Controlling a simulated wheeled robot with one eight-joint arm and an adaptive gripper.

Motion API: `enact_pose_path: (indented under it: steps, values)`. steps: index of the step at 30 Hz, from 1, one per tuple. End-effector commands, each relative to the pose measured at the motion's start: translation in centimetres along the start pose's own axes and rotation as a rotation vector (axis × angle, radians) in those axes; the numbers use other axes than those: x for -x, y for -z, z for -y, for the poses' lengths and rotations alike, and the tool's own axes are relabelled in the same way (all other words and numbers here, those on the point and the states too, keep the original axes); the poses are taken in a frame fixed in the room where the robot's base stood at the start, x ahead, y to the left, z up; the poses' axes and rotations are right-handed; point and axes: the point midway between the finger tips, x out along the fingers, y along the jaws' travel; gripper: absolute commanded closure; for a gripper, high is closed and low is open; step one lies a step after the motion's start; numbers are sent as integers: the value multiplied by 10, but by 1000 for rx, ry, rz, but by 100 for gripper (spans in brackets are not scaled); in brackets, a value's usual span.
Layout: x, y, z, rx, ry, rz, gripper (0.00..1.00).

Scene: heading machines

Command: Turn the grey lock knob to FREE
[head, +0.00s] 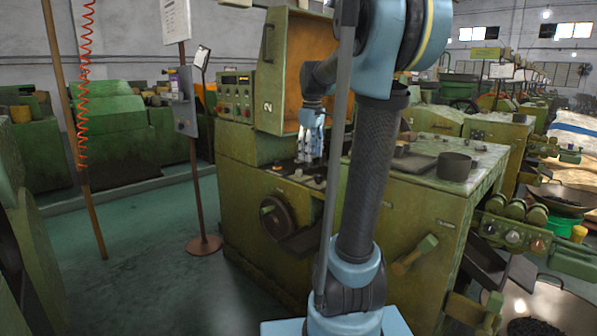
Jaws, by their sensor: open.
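My gripper (305,158) is at the green machine marked 2 (256,190), pointing down over its deck below the open orange-lined hood (300,65). Its fingers look apart, with nothing visible between them. Small dark and pale parts lie on the deck around the fingertips. I cannot make out the grey lock knob or a FREE marking for certain; at this size, and with my arm in front, it may be hidden or too small. I cannot tell whether the fingertips touch anything.
A control panel (236,97) is at the machine's left. A black handwheel (278,218) and a wooden-ended lever (414,256) stick out in front. A dark pot (454,166) stands on the top at right. A signpost (197,190) stands left, with clear floor beyond.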

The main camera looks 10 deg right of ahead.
Motion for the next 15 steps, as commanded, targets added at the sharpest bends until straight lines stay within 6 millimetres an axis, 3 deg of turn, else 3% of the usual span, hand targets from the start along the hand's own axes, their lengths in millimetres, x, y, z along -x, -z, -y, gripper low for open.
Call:
enact_pose_path:
  steps: [6,15]
  values:
    - [14,56,-54,161,18,15,54]
    - [14,128,-122,385,45,32,54]
